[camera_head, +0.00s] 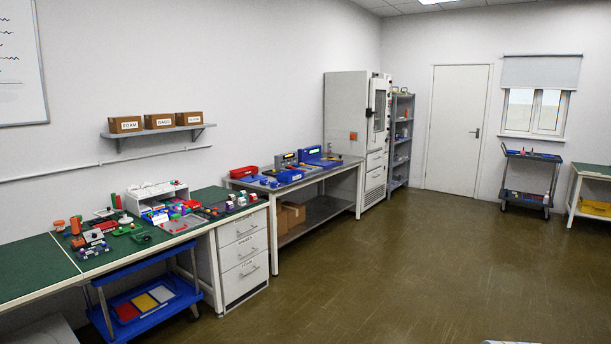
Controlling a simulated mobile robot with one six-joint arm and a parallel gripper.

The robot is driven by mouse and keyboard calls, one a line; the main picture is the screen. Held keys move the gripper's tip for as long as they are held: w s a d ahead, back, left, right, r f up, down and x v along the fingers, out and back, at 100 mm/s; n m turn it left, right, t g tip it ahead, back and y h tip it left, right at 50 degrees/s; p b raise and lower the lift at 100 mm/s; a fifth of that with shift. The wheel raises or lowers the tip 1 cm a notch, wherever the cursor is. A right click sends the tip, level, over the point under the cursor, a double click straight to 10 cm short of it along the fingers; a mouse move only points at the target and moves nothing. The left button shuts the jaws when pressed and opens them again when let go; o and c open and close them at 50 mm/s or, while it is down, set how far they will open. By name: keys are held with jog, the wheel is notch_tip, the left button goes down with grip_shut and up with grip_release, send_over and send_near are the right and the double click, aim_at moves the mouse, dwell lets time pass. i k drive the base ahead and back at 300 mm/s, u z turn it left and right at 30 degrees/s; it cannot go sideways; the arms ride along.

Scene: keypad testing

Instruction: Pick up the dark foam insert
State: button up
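I cannot make out a dark foam insert for certain; the items on the benches are too small to tell apart. A cardboard box labelled FOAM (125,125) stands at the left end of the wall shelf; its inside is hidden. A drawer unit (243,253) under the near bench has labels too small to read with certainty. My gripper is not in view.
A green-topped bench (30,265) holds many small items. A blue cart (140,322) stands under it. A second bench (340,170) with blue devices, a tall cabinet (347,110) and a grey rack (401,140) follow. The floor (420,270) is clear.

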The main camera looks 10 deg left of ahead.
aim_at(274, 172)
jog(key=z, duration=0.05)
jog(key=i, duration=3)
jog(key=u, duration=0.3)
jog(key=i, duration=1.8)
jog(key=u, duration=0.55)
jog(key=i, duration=1.9)
jog(key=u, duration=0.6)
jog(key=i, duration=0.9)
jog(key=u, duration=0.15)
